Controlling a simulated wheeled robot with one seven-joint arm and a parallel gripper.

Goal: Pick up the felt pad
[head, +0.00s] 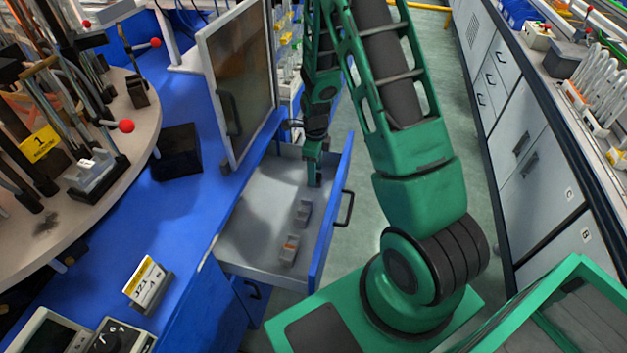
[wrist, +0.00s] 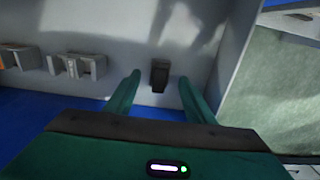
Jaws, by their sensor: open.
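A small dark block, which looks like the felt pad (wrist: 159,73), lies on the light grey drawer floor in the wrist view. My gripper (wrist: 159,79) is open, with one green finger on each side of the pad in the picture and a gap showing on both sides. Whether the fingertips are down at the pad's height I cannot tell. In the head view my gripper (head: 314,176) points down into the far part of the open drawer (head: 248,240); the pad is hidden there.
A grey slotted holder (head: 302,212) and another with an orange piece (head: 289,248) lie in the drawer, left of the gripper in the wrist view. The drawer's side wall (wrist: 236,65) is close on the right. An open cabinet door (head: 240,85) stands beside the arm.

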